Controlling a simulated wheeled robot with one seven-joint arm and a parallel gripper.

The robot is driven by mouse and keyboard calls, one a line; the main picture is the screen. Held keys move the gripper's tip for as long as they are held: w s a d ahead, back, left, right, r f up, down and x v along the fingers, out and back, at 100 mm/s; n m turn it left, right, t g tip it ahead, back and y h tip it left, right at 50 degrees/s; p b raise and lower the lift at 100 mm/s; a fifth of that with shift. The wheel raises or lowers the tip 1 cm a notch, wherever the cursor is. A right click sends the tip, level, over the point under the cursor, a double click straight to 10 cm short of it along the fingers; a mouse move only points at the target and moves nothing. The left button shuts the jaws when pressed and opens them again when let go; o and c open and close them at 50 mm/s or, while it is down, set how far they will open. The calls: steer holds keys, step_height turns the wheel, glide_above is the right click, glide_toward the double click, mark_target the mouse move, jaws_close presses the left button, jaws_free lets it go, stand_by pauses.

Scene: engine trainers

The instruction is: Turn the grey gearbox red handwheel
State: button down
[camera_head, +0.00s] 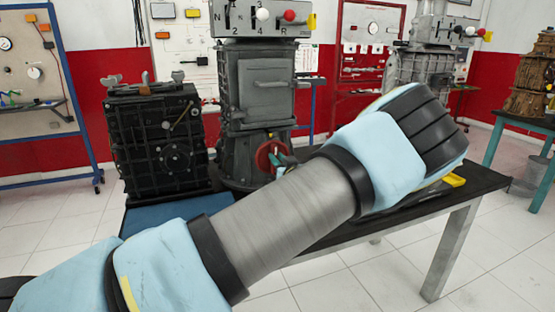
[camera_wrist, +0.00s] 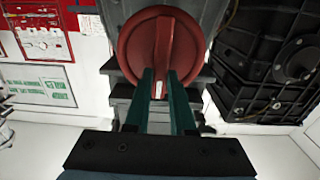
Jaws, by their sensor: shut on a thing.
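The red handwheel (camera_wrist: 133,47) is a round disc with a raised middle bar, large at the top of the wrist view. It also shows in the head view (camera_head: 264,157), low on the front of the grey gearbox (camera_head: 262,85), partly hidden by my gripper. My gripper (camera_wrist: 165,78) has two green fingers closed around the lower part of the handwheel's raised bar. In the head view my gripper (camera_head: 283,163) reaches the handwheel from the right, mostly hidden behind my arm.
A black gearbox (camera_head: 157,143) stands close on the left on the dark table (camera_head: 478,184). A gear-shift panel with knobs (camera_head: 262,22) tops the grey gearbox. Another machine (camera_head: 420,62) stands behind my arm. Display boards line the red and white wall.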

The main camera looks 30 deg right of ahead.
steer(key=shift+m, duration=0.3)
steer(key=shift+s+d+f+m+p, duration=0.1)
steer(key=shift+d+f+m+p, duration=0.25)
steer(key=shift+m, duration=2.9)
steer(key=shift+d+f+m+p, duration=0.3)
steer(key=shift+f+m, duration=0.1)
steer(key=shift+m, duration=2.9)
steer(key=shift+s+d+f+m+p, duration=0.1)
steer(key=shift+d+f+m+p, duration=0.2)
steer(key=shift+m, duration=2.95)
steer(key=shift+f, duration=0.1)
steer(key=c, duration=0.8)
jaws_free()
steer(key=shift+a, duration=0.1)
steer(key=shift+o, duration=0.2)
